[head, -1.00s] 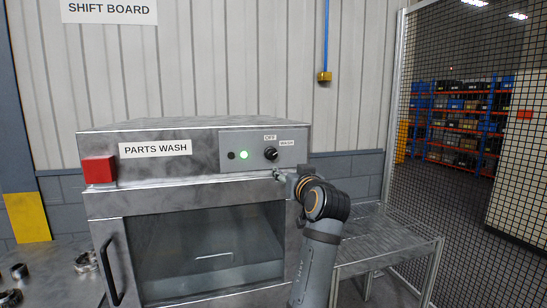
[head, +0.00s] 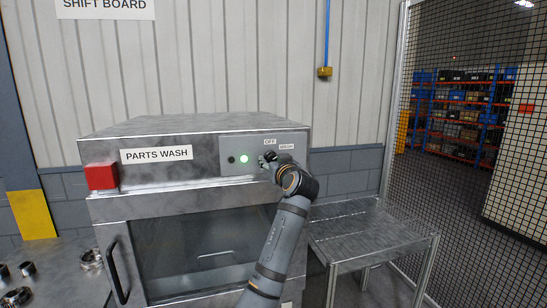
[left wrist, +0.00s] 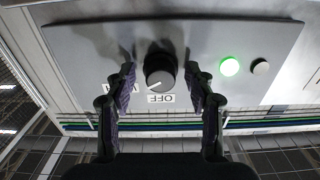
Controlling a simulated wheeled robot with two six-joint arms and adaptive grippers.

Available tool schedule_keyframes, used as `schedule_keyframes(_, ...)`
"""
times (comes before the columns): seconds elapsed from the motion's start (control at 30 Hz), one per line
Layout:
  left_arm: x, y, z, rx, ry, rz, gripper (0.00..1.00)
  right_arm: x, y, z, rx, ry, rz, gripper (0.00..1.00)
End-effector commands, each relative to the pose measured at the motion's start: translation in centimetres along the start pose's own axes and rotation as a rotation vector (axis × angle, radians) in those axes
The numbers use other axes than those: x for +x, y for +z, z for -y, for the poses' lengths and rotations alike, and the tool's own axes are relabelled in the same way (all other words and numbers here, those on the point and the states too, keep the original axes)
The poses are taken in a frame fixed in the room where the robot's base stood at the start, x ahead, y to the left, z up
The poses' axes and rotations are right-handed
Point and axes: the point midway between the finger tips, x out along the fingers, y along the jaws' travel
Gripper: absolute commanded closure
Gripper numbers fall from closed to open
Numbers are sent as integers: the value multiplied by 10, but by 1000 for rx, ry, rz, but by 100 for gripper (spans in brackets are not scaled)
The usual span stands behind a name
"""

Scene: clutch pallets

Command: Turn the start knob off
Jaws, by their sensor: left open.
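The start knob (left wrist: 160,70) is round and black on the washer's grey control panel (left wrist: 90,45). Its white pointer mark points toward the lower left in the left wrist view, near the partly hidden WASH label; the OFF label (left wrist: 161,98) is just below the knob. My left gripper (left wrist: 161,78) is open, with one finger on each side of the knob and visible gaps between. In the head view my left gripper (head: 264,163) is at the panel and largely covers the knob. My right gripper is not in view.
A metal side table (head: 370,235) stands to the right. Metal rings lie at the lower left.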

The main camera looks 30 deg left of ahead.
Motion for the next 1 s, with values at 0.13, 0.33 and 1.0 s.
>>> schedule_keyframes(0.13, 0, 0, 0, 0, 0, 0, 46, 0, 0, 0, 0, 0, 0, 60)
schedule_keyframes(0.33, 0, 0, 0, 0, 1, 0, 66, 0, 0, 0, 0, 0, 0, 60)
schedule_keyframes(1.0, 0, 4, 0, -99, 2, -3, 100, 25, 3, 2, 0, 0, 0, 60)
